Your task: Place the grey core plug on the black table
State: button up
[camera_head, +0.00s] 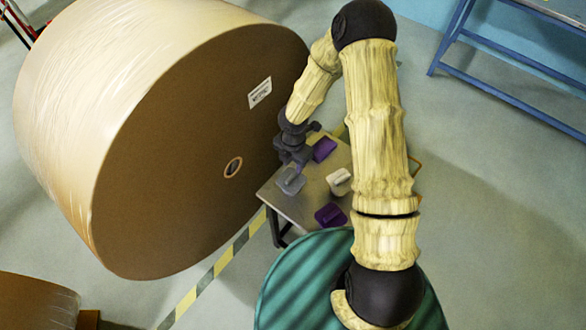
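A small table (301,211) with a grey-brown top and dark legs stands beside the big kraft roll. The grey core plug (290,181) shows at the left part of this table top, just below my gripper (296,160) in the picture. My dark gripper is pointed down close to the plug. Its fingertips are too small and dark to tell whether they are open or touch the plug. I cannot tell whether the plug rests on the top or is held just above it.
A white plug (339,182) and two purple plugs, one at the back (324,148) and one at the front (330,214), sit on the same table. The kraft roll (200,150) rises close on the left. A blue-framed table (500,50) stands at the upper right.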

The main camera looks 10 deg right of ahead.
notch_tip(320, 180, up, 6)
dwell(0.6)
jog(key=shift+r, duration=0.1)
jog(key=s+d+r+m+t, duration=0.1)
jog(key=s+d+r+m, duration=0.2)
jog(key=r+m, duration=0.3)
jog(key=s+d+r+m, duration=0.3)
jog(key=s+r+m, duration=0.2)
jog(key=m, duration=0.7)
jog(key=s+d+r+m+t, duration=0.1)
jog(key=s+d+r+m, duration=0.1)
jog(key=s+r+m, duration=0.3)
notch_tip(320, 180, up, 3)
jog(key=m, duration=0.4)
jog(key=shift+d+t, duration=0.3)
jog(key=shift+d, duration=0.1)
